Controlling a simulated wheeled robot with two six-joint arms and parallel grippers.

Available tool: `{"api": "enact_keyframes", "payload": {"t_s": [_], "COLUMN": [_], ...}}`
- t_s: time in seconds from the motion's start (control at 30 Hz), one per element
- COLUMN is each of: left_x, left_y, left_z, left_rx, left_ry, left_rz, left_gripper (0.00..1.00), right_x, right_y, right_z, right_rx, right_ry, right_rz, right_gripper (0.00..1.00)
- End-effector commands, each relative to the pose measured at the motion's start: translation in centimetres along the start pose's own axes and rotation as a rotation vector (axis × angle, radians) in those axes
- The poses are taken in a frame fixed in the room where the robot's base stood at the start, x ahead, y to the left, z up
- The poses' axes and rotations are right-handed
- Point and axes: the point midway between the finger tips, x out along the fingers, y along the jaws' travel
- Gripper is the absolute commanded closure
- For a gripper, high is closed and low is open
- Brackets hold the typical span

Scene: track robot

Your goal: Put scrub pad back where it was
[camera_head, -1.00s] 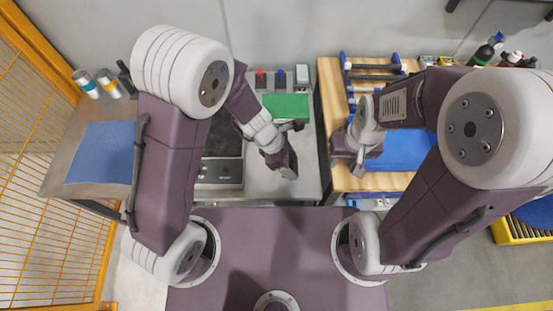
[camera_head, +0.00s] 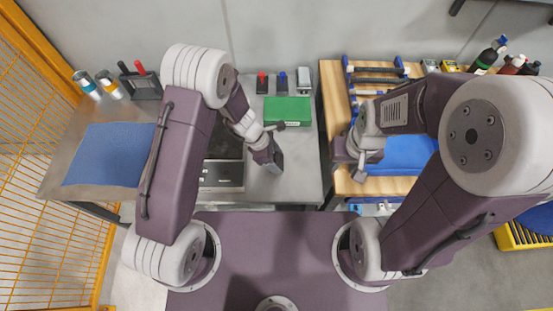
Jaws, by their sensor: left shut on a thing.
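My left gripper (camera_head: 269,151) is over the grey bench (camera_head: 285,188), right of the dark sink-like recess. It is shut on a small dark grey block (camera_head: 277,161), which seems to be the scrub pad, though the fingers hide part of it. I cannot tell whether the block touches the bench top. A green rectangular item (camera_head: 288,110) lies on the bench behind this gripper. My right gripper (camera_head: 360,166) is over the wooden bench at the right, near a blue surface; its fingers are too unclear to tell whether they are open.
A dark recess (camera_head: 224,146) lies left of my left gripper. A blue mat (camera_head: 110,154) and two bottles (camera_head: 104,84) are at the left. The wooden bench (camera_head: 333,92) holds a blue-ended rack. Bottles stand far right.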

Motion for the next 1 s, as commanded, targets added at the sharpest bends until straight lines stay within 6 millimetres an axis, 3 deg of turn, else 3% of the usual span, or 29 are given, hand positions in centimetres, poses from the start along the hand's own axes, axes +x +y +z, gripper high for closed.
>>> {"api": "enact_keyframes", "payload": {"t_s": [0.13, 0.17, 0.2, 0.23, 0.57, 1.0], "left_x": [0.5, 0.3, 0.3, 0.3, -0.4, -10.4], "left_y": [0.0, 0.0, 0.0, 0.0, 0.0, 0.1], "left_z": [-0.2, -0.1, -0.1, -0.1, 0.2, 0.1], "left_rx": [0.0, 0.0, 0.0, 0.0, 0.0, -0.001], "left_ry": [0.0, 0.0, 0.0, 0.0, 0.0, 0.0], "left_rz": [0.0, 0.0, 0.0, 0.0, 0.0, 0.003], "left_gripper": [0.75, 0.29, 0.18, 0.15, 0.15, 0.15], "right_x": [0.6, 0.4, 0.3, 0.3, -0.4, -3.3], "right_y": [0.0, 0.0, 0.0, 0.0, 0.0, -0.1], "right_z": [0.1, 0.0, 0.0, 0.0, 0.0, -0.3], "right_rx": [0.0, 0.0, 0.0, 0.0, 0.0, 0.0], "right_ry": [0.0, 0.0, 0.0, 0.0, 0.0, 0.0], "right_rz": [0.0, 0.0, 0.0, 0.0, 0.0, 0.0], "right_gripper": [0.64, 0.64, 0.64, 0.64, 0.64, 0.64]}}
